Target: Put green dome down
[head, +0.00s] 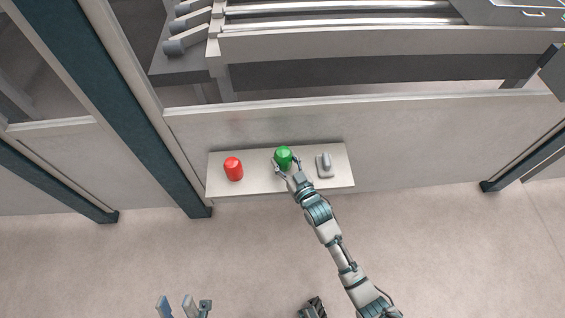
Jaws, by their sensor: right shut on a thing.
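The green dome (283,156) is at the middle of a pale shelf (225,186) fixed to the front of the machine. My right gripper (285,165) reaches in from the lower right, with one finger on either side of the green dome, and is shut on it. I cannot tell from this view whether the dome touches the shelf. My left gripper (184,306) is at the bottom edge of the view, left of centre and away from the shelf. Its fingers are apart with nothing between them, and the rest of it is cut off.
A red dome (233,169) stands on the shelf to the left of the green one. A grey lever-like part (325,166) is on the shelf to the right. The machine wall (420,145) rises behind. Dark posts (150,120) flank the shelf. The floor in front is clear.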

